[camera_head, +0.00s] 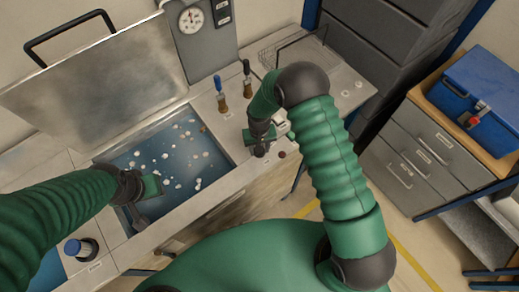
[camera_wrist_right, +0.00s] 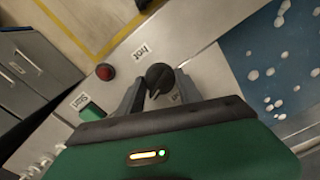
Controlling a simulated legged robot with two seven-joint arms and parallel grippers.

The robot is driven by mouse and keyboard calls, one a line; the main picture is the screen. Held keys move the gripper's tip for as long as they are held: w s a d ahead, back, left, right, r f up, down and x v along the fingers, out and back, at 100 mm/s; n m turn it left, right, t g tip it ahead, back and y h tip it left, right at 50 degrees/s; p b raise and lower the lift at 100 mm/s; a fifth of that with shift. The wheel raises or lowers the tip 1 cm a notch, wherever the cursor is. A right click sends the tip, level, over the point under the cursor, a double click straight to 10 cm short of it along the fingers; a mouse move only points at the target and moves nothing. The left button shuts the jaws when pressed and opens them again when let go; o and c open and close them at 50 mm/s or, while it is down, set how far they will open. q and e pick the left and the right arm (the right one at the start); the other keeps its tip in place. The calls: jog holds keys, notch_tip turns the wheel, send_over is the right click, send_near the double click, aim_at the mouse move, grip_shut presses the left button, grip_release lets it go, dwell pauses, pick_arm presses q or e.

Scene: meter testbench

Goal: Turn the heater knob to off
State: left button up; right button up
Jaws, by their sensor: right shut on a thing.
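The heater knob (camera_wrist_right: 160,77) is a round black knob on the steel front strip, beside a printed label (camera_wrist_right: 141,51) in the right wrist view. A pale pointer mark shows at its lower edge in that view. My right gripper (camera_wrist_right: 158,91) has a finger on each side of the knob and is shut on it. In the head view, my right gripper (camera_head: 260,143) is at the bench's front edge, right of the bath, and mostly hides the knob. My left gripper (camera_head: 140,219) hangs over the bath's left front part; its finger gap is unclear.
A red button (camera_wrist_right: 105,72) and a green button (camera_wrist_right: 91,111) sit close by the knob. The water bath (camera_head: 180,150) holds several white floating pieces, with its lid (camera_head: 95,85) raised. Blue- and black-handled valves (camera_head: 221,95) stand behind. A blue toolbox (camera_head: 480,95) is right.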

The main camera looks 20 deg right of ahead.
jog(key=n, duration=0.1)
jog(key=n+b, duration=0.1)
jog(key=shift+w+a+f+n, duration=0.1)
jog(key=shift+w+n, duration=0.05)
jog(key=shift+n, duration=0.25)
jog(key=n+b, duration=0.1)
jog(key=n, duration=0.7)
jog(key=shift+n, duration=1.5)
jog(key=o, duration=1.4)
jog(key=shift+c, duration=0.2)
